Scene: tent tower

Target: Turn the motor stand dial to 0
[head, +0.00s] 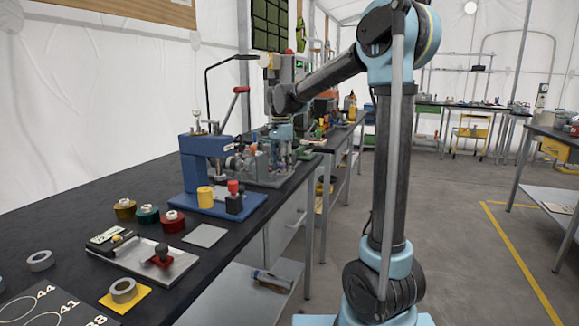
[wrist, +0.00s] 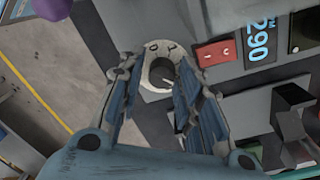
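In the wrist view the dial (wrist: 160,73) is a pale ring with a dark centre, on the edge of a grey panel. My gripper (wrist: 152,72) is open, with one finger on each side of the dial in the picture. I cannot tell whether either finger touches it. A display (wrist: 260,40) on the panel reads 290, beside a red switch (wrist: 216,53). In the head view my gripper (head: 283,150) is at the motor stand (head: 266,172) near the bench's right edge. The dial cannot be made out there.
A blue press (head: 205,155) with a red-handled lever stands just left of the stand on the dark bench (head: 100,195). The floor (head: 460,220) to the right is open.

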